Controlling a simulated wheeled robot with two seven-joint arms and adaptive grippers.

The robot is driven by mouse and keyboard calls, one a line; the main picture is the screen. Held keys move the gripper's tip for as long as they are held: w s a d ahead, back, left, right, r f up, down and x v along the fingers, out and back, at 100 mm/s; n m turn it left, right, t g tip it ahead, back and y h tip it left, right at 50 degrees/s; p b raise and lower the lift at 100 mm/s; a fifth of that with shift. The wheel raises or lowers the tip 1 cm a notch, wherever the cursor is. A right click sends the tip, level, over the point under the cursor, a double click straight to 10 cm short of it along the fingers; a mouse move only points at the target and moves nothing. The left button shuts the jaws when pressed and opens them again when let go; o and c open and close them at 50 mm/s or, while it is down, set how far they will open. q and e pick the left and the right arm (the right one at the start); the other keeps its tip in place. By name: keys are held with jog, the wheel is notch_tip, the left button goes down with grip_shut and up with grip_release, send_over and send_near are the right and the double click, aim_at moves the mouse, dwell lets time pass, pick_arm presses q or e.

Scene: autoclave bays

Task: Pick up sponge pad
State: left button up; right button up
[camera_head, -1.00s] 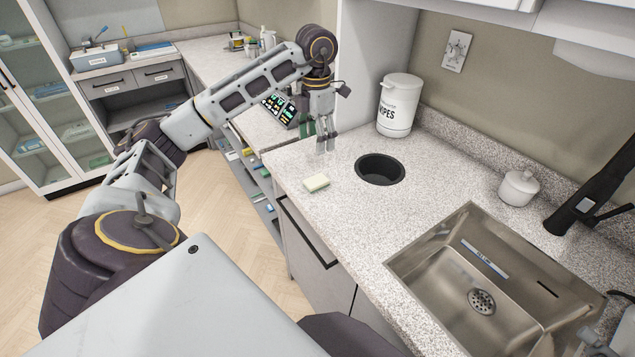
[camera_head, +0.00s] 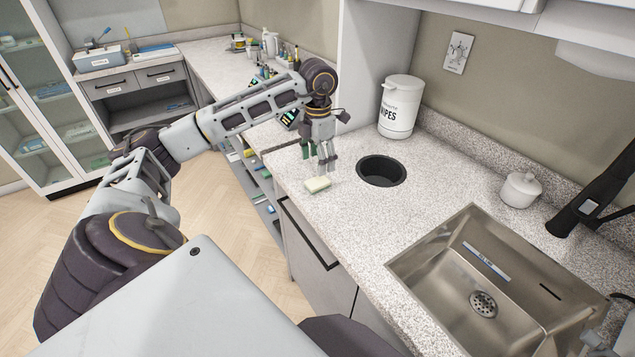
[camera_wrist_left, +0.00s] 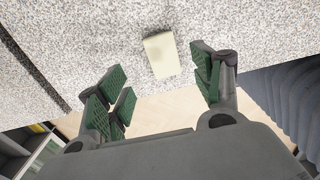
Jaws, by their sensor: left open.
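The sponge pad (camera_head: 317,184) is a small pale yellow block lying flat on the speckled countertop near its front edge. It also shows in the left wrist view (camera_wrist_left: 161,55), ahead of and between the spread fingers. My left gripper (camera_head: 325,168) points down just above and behind the pad in the head view. Its green-padded fingers are apart with nothing between them, as the left wrist view (camera_wrist_left: 160,95) shows. My right gripper is not in view.
A round black opening (camera_head: 381,171) lies in the counter right of the pad. A white wipes canister (camera_head: 399,107) stands behind it. A steel sink (camera_head: 420,262) and a small lidded white jar (camera_head: 519,189) are farther right. The counter around the pad is clear.

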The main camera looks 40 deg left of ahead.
aim_at(318, 181)
pick_arm(q)
jog(key=shift+f, duration=1.2)
jog(key=shift+s+d+f, duration=0.1)
jog(key=shift+s+f, duration=0.05)
jog(key=shift+f, duration=0.5)
jog(key=shift+s+f, duration=0.1)
jog(key=shift+f, duration=1.65)
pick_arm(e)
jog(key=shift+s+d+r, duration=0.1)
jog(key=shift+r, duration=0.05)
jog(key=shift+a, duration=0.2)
